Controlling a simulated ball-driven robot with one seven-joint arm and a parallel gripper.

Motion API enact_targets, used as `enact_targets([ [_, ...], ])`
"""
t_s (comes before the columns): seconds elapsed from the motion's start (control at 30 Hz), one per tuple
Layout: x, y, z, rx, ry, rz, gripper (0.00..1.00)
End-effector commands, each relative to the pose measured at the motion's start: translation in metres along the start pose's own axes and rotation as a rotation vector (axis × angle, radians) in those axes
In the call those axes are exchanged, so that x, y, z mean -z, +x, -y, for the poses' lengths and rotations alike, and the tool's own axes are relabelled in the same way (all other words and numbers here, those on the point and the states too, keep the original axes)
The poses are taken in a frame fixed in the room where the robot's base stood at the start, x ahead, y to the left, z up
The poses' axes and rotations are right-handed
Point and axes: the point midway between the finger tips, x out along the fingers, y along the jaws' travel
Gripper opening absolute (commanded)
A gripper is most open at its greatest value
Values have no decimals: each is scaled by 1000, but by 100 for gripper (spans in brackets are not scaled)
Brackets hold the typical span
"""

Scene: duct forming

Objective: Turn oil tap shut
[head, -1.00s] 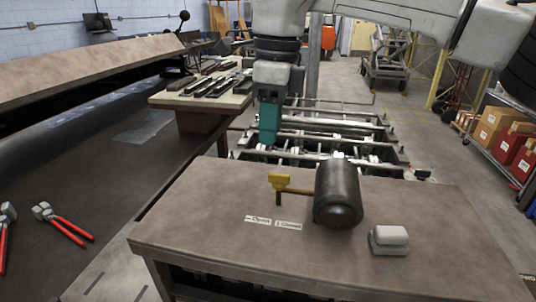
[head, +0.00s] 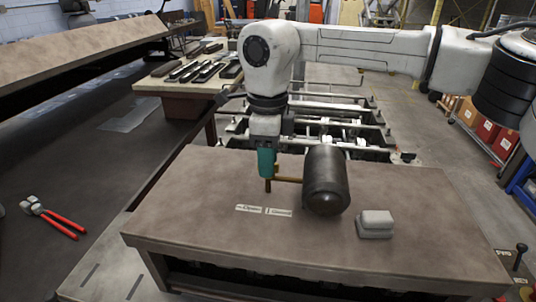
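The oil tap (head: 288,179) is a brown pipe that runs left from a dark oil tank (head: 327,180) on the brown table (head: 420,210). Its spout points down at the left end. My gripper (head: 267,168), with teal fingers, points down at the tap's left end, right over the spout. The fingers hide most of the yellow handle; only a sliver shows at their right side. I cannot tell whether they are closed on it. An "Open" label (head: 248,208) and a second, blurred label (head: 279,212) lie on the table in front.
A grey-white block (head: 375,224) sits right of the tank. Red-handled pliers (head: 52,220) lie on the dark bench at left. A side table (head: 190,88) with dark bars and a metal frame stand behind. The table's front left is clear.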

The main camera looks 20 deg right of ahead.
Motion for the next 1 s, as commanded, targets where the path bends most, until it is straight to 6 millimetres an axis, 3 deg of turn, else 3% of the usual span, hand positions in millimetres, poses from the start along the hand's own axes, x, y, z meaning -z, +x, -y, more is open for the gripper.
enact_targets([
  [0.23,0,1,0,0,0,0,36],
  [0.6,0,0,0,0,-1,0,1],
  [1.0,0,0,0,0,10,0,0],
])
